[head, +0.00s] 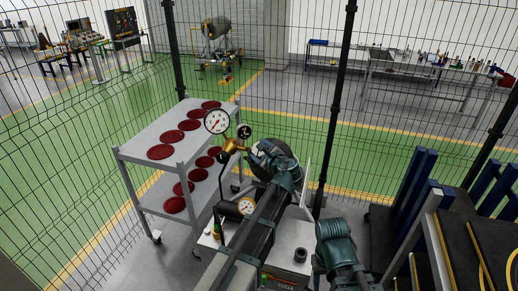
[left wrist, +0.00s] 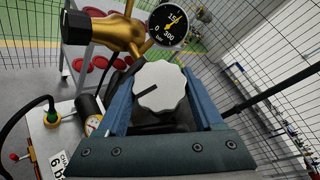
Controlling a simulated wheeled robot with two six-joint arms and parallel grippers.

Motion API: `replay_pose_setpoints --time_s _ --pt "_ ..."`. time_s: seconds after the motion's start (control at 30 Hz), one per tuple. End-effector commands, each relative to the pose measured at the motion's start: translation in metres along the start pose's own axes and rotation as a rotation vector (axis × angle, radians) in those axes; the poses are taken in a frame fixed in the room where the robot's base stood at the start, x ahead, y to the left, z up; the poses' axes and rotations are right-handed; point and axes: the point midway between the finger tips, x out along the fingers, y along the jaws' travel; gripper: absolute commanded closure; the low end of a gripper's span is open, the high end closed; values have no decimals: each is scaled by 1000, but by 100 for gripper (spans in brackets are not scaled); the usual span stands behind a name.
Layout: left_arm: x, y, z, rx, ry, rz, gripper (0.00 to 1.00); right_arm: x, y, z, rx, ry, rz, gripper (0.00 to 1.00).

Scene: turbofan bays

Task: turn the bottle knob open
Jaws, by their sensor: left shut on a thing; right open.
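The bottle knob (left wrist: 159,86) is a pale grey lobed disc with a dark line on its face pointing to the lower left. My left gripper (left wrist: 162,95) has its two blue-grey fingers on either side of the knob, shut on it. In the head view my left gripper (head: 262,154) is beside the brass regulator (head: 232,147) and covers the knob. A black gauge marked in bar (left wrist: 168,24) with a yellow needle sits just above the knob. My right gripper (head: 322,258) is open and apart from the bottle, lower right; its fingertips are hard to make out.
A grey cart (head: 128,153) with red discs on two shelves stands to the left. A large white gauge (head: 217,121) rises beside the regulator. A wire fence post (head: 340,100) stands behind. Blue racks (head: 415,190) are at the right. A pale cabinet top (head: 290,240) lies below.

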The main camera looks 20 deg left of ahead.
Motion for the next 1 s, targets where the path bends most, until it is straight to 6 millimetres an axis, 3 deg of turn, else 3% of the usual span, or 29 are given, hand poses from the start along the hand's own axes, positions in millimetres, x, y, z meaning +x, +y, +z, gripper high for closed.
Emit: replay_pose_setpoints --time_s 0.33,0.37,0.5,0.83,1.0 --pt "0 0 0 -2 -1 1 87 0 0 0 0 0 0 50" --pt "0 0 0 -2 -1 1 28 0 0 0 0 0 0 50" --pt "0 0 0 -2 -1 1 3 0 0 0 0 0 0 50" --pt "-2 0 0 -1 0 1 2 -1 0 0 0 0 0 50" --pt "-24 0 2 -1 1 0 2 -7 1 0 0 0 0 50"
